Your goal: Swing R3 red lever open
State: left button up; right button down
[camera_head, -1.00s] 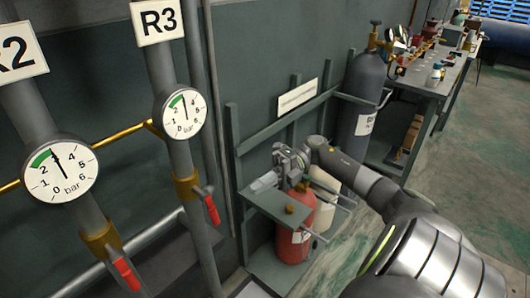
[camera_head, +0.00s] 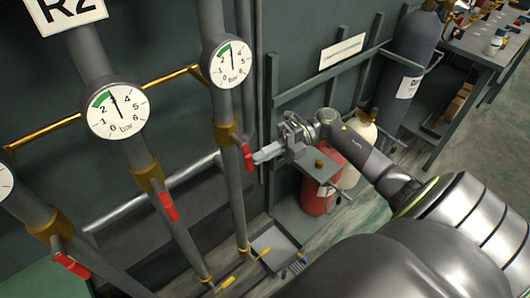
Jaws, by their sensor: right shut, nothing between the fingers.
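The R3 red lever (camera_head: 248,156) hangs from the brass valve (camera_head: 225,136) on the rightmost grey pipe, below its round gauge (camera_head: 228,62). The lever points down and slightly right along the pipe. The R3 sign is out of the picture now. My right gripper (camera_head: 256,156) comes in from the right with its fingers shut and empty. Its fingertips point left and are right beside the lever; I cannot tell whether they touch it. My left gripper is not in view.
Two more pipes to the left carry red levers (camera_head: 168,206) and (camera_head: 71,264). A red cylinder (camera_head: 320,187) stands in a grey rack behind my right arm. A grey tray (camera_head: 275,248) lies on the floor. A dark tall cylinder (camera_head: 408,70) stands at the back right.

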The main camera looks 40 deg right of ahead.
jog(key=b, duration=0.1)
jog(key=a+y+b, duration=0.1)
jog(key=b, duration=0.1)
jog(key=shift+f+y, duration=0.3)
jog(key=shift+a, duration=0.1)
